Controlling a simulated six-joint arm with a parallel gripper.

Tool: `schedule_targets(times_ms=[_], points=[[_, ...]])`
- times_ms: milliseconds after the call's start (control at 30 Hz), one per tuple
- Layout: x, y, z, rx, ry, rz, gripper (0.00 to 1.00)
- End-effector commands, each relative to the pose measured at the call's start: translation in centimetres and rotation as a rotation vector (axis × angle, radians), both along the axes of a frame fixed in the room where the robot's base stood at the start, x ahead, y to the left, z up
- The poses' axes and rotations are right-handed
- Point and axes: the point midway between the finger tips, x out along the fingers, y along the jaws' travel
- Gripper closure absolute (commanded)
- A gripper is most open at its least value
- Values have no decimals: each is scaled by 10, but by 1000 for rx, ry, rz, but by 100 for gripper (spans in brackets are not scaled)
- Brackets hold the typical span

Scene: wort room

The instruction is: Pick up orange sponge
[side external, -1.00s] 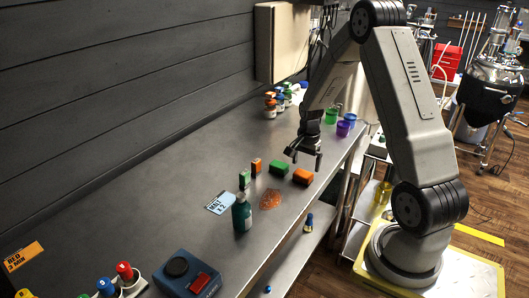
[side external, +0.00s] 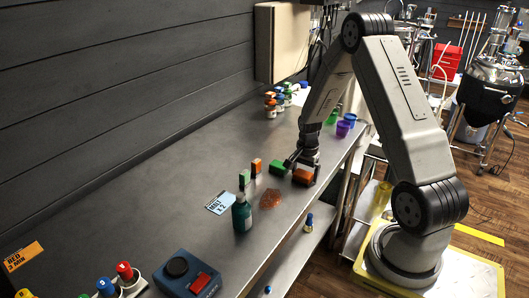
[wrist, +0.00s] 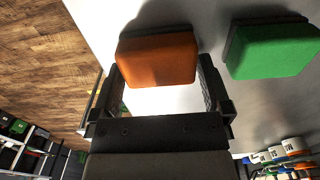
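The orange sponge (side external: 303,177) lies on the steel bench near its front edge. In the wrist view the orange sponge (wrist: 158,60) shows large between the finger tips. My gripper (side external: 302,166) is down at the sponge, with its fingers apart. In the wrist view my gripper (wrist: 160,82) is open, one finger at each side of the sponge's near part. A small gap shows beside the right finger; I cannot tell whether the left finger touches.
A green sponge (side external: 278,167) lies just left of the orange one and close to my gripper; it also shows in the wrist view (wrist: 272,50). The steel bench (side external: 180,190) holds a dark teal bottle (side external: 242,216), an orange-brown patch (side external: 270,198) and purple and green cups (side external: 343,128).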

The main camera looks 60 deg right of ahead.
Motion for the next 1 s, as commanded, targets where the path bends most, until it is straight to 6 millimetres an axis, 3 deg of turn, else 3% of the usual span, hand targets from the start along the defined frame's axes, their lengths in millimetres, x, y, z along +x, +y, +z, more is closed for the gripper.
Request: schedule_targets(times_ms=[33,200,667,1000], points=[[0,0,0,0,0,0,19],[0,0,0,0,0,0,68],[0,0,7,-1,-1,0,68],[-5,2,39,-1,0,-1,68]])
